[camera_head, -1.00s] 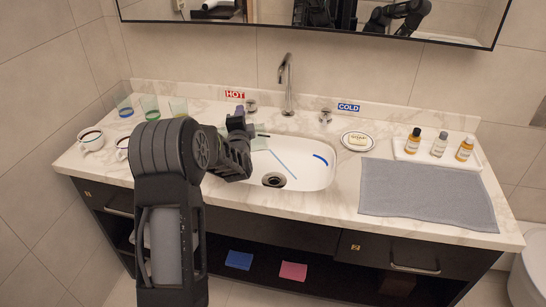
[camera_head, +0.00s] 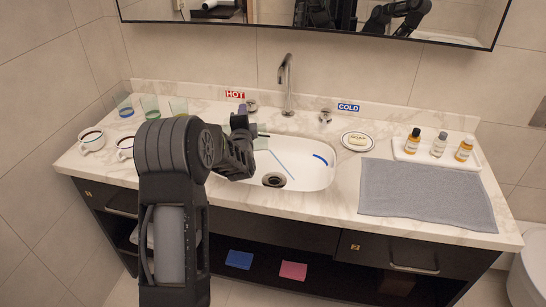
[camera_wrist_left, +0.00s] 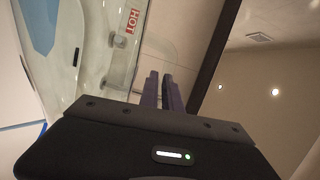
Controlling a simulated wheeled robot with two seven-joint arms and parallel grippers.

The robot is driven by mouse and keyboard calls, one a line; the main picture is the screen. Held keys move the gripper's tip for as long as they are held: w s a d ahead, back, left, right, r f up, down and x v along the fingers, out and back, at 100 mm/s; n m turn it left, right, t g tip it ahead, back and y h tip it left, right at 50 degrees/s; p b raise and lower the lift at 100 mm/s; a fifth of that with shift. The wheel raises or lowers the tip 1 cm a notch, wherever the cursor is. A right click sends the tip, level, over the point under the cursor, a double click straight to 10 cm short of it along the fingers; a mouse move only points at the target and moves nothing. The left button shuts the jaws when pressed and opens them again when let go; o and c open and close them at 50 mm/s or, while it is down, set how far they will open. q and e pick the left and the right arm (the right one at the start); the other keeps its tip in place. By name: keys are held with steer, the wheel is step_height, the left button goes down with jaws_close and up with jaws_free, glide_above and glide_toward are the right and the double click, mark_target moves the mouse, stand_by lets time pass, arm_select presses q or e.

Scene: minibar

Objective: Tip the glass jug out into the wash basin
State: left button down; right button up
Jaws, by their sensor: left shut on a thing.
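My left gripper (camera_head: 241,119) is over the left side of the wash basin (camera_head: 307,178). It is shut on the glass jug (camera_head: 261,143), of which only a small pale green, see-through part shows beside the gripper. My wrist and forearm hide the rest, so its tilt is hard to tell. The left wrist view shows the two dark fingers (camera_wrist_left: 163,92) close together. A blue patch shows there at the upper left, and I cannot tell whether it is in the jug or the basin. My right gripper is not in view.
The tap (camera_head: 287,85) stands behind the basin, with HOT and COLD signs either side. Cups (camera_head: 90,140) and glasses (camera_head: 149,106) stand at the left. A soap dish (camera_head: 357,142), a bottle tray (camera_head: 407,156) and a grey towel (camera_head: 425,195) lie at the right.

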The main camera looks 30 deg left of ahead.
mark_target(228, 119)
arm_select(q)
steer(key=shift+w+d+r+m, duration=0.15)
steer(key=shift+d+r+m, duration=0.05)
steer(key=shift+r+m, duration=0.1)
steer(key=shift+s+a+f+n+b, duration=0.3)
steer(key=shift+a+f+n+b, duration=0.15)
steer(key=shift+f, duration=0.25)
steer(key=s+a+n, duration=0.2)
steer(key=a, duration=0.1)
steer(key=shift+s+a+n, duration=0.15)
steer(key=shift+a+n, duration=0.1)
steer(key=shift+n, duration=0.1)
steer(key=shift+d+r, duration=0.1)
steer(key=shift+d, duration=0.2)
steer(key=shift+a, duration=0.15)
steer(key=shift+b, duration=0.3)
